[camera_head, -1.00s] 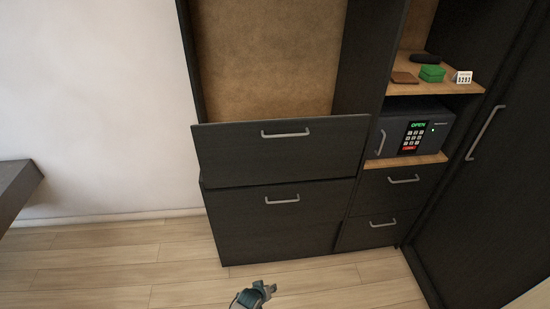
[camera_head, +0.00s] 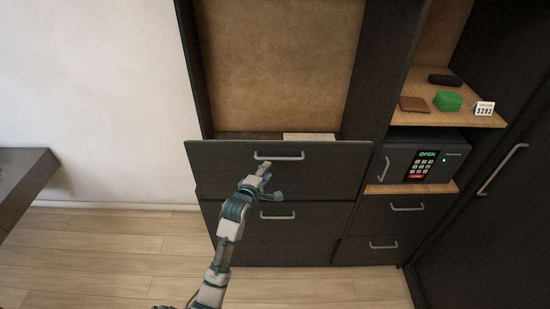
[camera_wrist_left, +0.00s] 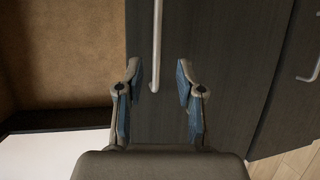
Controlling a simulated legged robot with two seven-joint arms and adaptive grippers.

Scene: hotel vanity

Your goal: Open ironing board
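No ironing board can be made out for certain. A dark upper drawer front (camera_head: 225,165) with a grey bar handle (camera_head: 279,156) stands below a brown back panel. A pale flat piece (camera_head: 308,137) shows just behind its top edge; I cannot tell what it is. My left gripper (camera_head: 268,181) is open in front of this drawer, just below the handle. In the left wrist view, the handle (camera_wrist_left: 157,40) reaches between the spread fingers of the left gripper (camera_wrist_left: 159,78), nearer the left finger. I cannot tell whether they touch. My right gripper is not in view.
A lower drawer handle (camera_head: 277,216) is close below my gripper. A desk edge (camera_head: 35,185) is at left. The floor (camera_head: 110,240) is clear.

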